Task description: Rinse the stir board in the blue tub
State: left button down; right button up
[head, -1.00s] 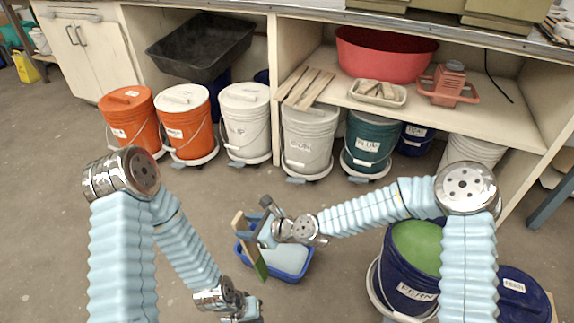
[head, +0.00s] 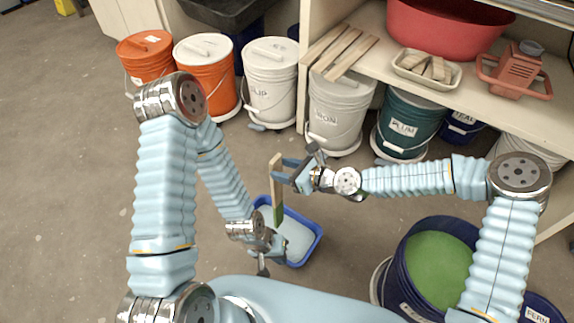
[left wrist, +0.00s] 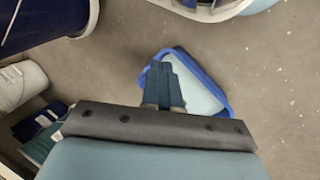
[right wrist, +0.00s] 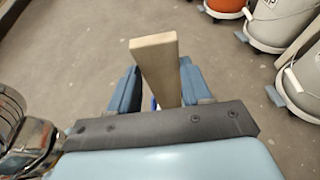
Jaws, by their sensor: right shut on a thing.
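The stir board (head: 276,178) is a pale wooden slat with a green lower end, held roughly upright. My right gripper (head: 284,169) is shut on its upper part; the right wrist view shows the board's pale end (right wrist: 157,62) between the fingers. The blue tub (head: 316,246) stands on the floor, holding pale blue water. The green end overlaps the tub's far left part in the head view; I cannot tell whether it touches the water. My left gripper (head: 263,266) is at the tub's near left side, its fingers together and empty in the left wrist view (left wrist: 165,88).
A dark blue bucket of green glaze (head: 437,262) stands at the right, its FERN lid beside it. Lidded buckets, including orange ones (head: 206,70), line the far side. A shelf (head: 480,95) holds a red basin (head: 440,35) and a tray. The left floor is clear.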

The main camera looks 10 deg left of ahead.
aim_at(279, 190)
notch_tip(279, 190, down, 9)
jog(key=b, duration=0.6)
jog(key=shift+f+b, duration=0.15)
jog(key=shift+b, duration=0.25)
jog(key=shift+f+b, duration=0.7)
jog(key=shift+f, duration=0.25)
